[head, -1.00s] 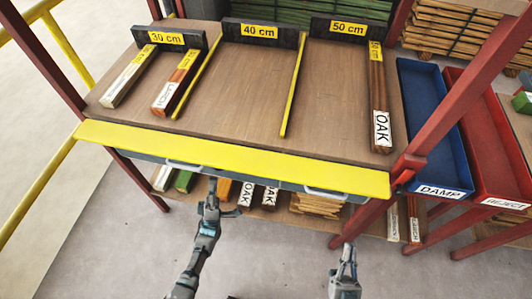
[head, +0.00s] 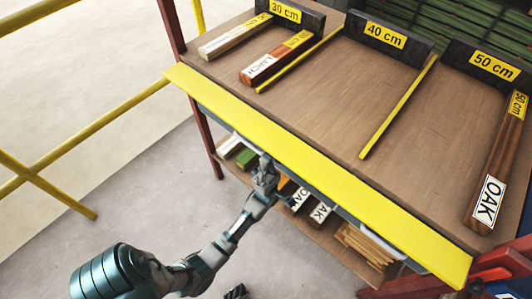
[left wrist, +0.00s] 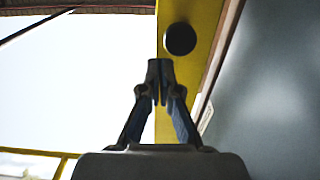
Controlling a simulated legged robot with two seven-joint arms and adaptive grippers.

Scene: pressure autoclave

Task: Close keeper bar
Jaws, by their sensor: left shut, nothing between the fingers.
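The keeper bar seems to be the long yellow bar (head: 310,164) along the front edge of the wooden sorting table (head: 335,110). It lies flat, level with the table top, in the head view. My left gripper (head: 264,163) is just below and in front of the bar, by a pale handle on the grey front, and partly hides that handle. In the left wrist view its fingertips (left wrist: 160,68) are together and empty. A yellow strip (left wrist: 201,30) with a dark round spot (left wrist: 180,39) is just beyond them. I cannot tell whether they touch.
Labelled wood pieces lie on the table, including an oak piece (head: 503,165) at right. Yellow dividers (head: 398,108) separate the lanes. A lower shelf holds more wood (head: 363,245). A yellow railing (head: 85,135) stands at left; the floor between is clear.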

